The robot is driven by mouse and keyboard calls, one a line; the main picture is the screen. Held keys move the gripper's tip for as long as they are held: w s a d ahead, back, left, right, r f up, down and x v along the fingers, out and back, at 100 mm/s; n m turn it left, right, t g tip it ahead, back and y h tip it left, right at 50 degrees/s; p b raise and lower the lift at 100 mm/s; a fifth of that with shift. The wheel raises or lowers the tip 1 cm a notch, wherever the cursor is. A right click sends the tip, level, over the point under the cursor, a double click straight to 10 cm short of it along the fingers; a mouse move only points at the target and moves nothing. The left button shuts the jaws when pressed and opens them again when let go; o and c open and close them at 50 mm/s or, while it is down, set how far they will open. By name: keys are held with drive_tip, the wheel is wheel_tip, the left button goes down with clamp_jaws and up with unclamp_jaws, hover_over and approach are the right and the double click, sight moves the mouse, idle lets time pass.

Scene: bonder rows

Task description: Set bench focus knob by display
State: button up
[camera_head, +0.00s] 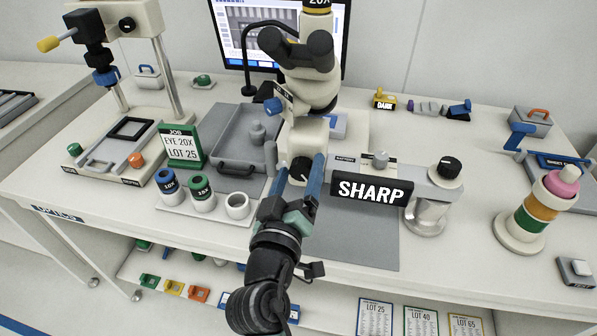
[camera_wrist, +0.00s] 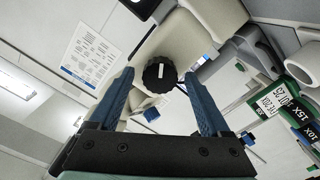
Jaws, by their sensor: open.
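The microscope (camera_head: 315,80) stands at the back middle of the bench. A black knob with a white mark (camera_head: 300,170) is on its base column, facing me. In the wrist view, this knob (camera_wrist: 160,74) appears between the tips of my open gripper (camera_wrist: 160,76), with a gap on each side. I cannot tell how deep the tips reach around it. In the head view, my gripper (camera_head: 301,166) has its blue fingers on either side of the knob. The display sign (camera_head: 372,190) right of the gripper reads SHARP in white on black.
A green job sign (camera_head: 181,146) reads EYE 20X LOT 25. Eyepieces marked 10X (camera_head: 169,187) and 15X (camera_head: 202,193) stand at left. Another black knob (camera_head: 449,167) tops a metal fixture right of the sign. A monitor (camera_head: 235,50) stands behind. The grey mat (camera_head: 360,240) has bare room.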

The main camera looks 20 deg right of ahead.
drive_tip(key=b+v, duration=0.2)
drive_tip(key=v, duration=1.1)
drive_tip(key=shift+b, duration=0.35)
